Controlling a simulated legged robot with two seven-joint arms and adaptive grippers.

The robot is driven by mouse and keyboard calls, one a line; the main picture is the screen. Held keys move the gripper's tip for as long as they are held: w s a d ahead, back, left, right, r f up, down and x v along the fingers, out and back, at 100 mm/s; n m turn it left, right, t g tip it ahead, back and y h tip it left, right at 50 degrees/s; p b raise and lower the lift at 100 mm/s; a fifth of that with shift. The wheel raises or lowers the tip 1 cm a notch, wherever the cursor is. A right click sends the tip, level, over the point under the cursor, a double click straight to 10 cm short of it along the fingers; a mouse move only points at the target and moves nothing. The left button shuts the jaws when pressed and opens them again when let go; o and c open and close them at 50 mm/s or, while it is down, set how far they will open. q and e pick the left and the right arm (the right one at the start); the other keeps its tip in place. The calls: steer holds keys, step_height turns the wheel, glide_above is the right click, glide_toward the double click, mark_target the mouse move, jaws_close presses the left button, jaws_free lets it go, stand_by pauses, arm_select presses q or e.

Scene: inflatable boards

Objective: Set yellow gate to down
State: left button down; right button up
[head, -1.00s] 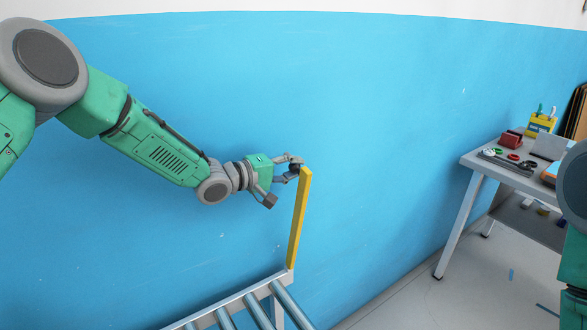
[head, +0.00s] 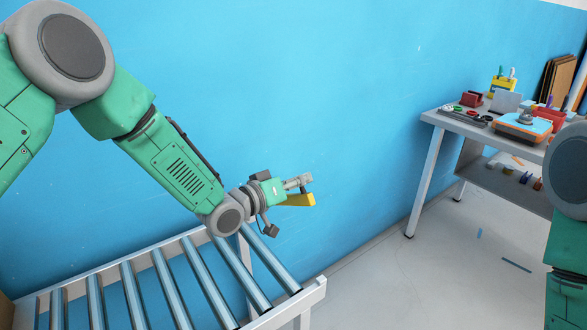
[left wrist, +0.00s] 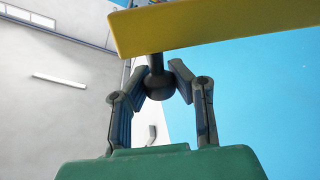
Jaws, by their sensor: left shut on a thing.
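The yellow gate (head: 299,200) shows as a short yellow piece beside my left gripper (head: 302,182) in the head view. It lies far from upright, and its lower end is hidden behind the gripper and wrist. In the left wrist view the gate (left wrist: 215,28) is a wide yellow bar across the top. A dark round knob on a short stem (left wrist: 159,86) sits below it, between the fingers of my left gripper (left wrist: 162,80), which are shut on it. My right gripper is out of view.
The roller conveyor (head: 316,287) with metal rollers lies below my left arm, against the blue wall (head: 300,80). A grey worktable (head: 432,116) with tools and boxes stands at the right. Clear floor (head: 400,285) lies between them.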

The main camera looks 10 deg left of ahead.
arm_select(q)
steer(key=s+d+f+m+b, duration=0.2)
steer(key=f+b, duration=0.2)
steer(key=f, duration=0.3)
steer(key=s+d+f+m+b, duration=0.3)
steer(key=f+b, duration=0.1)
steer(key=f, duration=0.4)
steer(key=shift+s+d+f+t, duration=0.15)
steer(key=shift+s+f+t, duration=0.05)
steer(key=shift+t, duration=0.2)
steer(key=c, duration=1.3)
jaws_free()
steer(key=v, duration=1.2)
